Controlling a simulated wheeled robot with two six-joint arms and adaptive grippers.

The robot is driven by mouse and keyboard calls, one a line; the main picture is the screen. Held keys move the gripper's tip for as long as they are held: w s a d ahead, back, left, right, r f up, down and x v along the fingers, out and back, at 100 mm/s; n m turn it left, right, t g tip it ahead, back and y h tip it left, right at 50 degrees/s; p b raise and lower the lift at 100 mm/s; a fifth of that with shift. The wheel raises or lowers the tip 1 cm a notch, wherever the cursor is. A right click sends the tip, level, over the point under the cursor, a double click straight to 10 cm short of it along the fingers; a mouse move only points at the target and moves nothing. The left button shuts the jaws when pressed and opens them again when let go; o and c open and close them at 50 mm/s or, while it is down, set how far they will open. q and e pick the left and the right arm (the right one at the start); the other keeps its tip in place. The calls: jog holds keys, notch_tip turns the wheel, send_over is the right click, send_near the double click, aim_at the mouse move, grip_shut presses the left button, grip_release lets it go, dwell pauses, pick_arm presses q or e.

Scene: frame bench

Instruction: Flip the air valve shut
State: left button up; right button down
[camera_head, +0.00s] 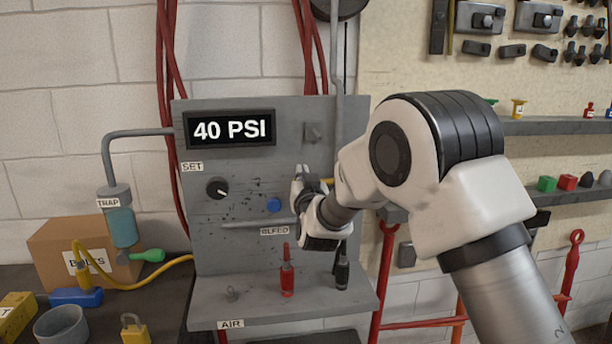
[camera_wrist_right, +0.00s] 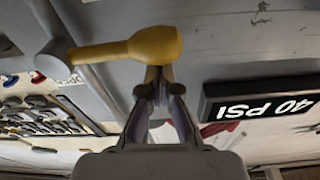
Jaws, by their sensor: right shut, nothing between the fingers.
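The air valve's yellow handle (camera_wrist_right: 100,50) fills the upper middle of the right wrist view. It ends in a thick rounded knob, and its other end meets a grey pipe (camera_wrist_right: 45,22). In the head view only a small yellow piece of the handle (camera_head: 327,181) shows beside my right arm, which hides the rest. My right gripper (camera_head: 303,172) is in front of the grey panel. In the wrist view its fingertips (camera_wrist_right: 154,76) are shut and empty, close at the knob's edge; I cannot tell if they touch. My left gripper is not in view.
The grey panel (camera_head: 240,170) carries a 40 PSI display (camera_head: 230,129), a black knob (camera_head: 217,188) and a blue button (camera_head: 273,204). A cardboard box (camera_head: 60,240) and a yellow hose are at left.

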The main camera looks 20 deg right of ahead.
jog(key=shift+a+f, duration=0.1)
jog(key=shift+f, duration=0.3)
dwell(0.3)
jog(key=r, duration=0.1)
jog(key=r+p, duration=0.2)
jog(key=r, duration=0.1)
jog(key=shift+w, duration=0.35)
jog(key=r+b+v, duration=0.1)
jog(key=b+v, duration=0.2)
jog(key=v, duration=0.6)
jog(key=shift+s+f, duration=0.3)
jog(key=shift+s, duration=0.25)
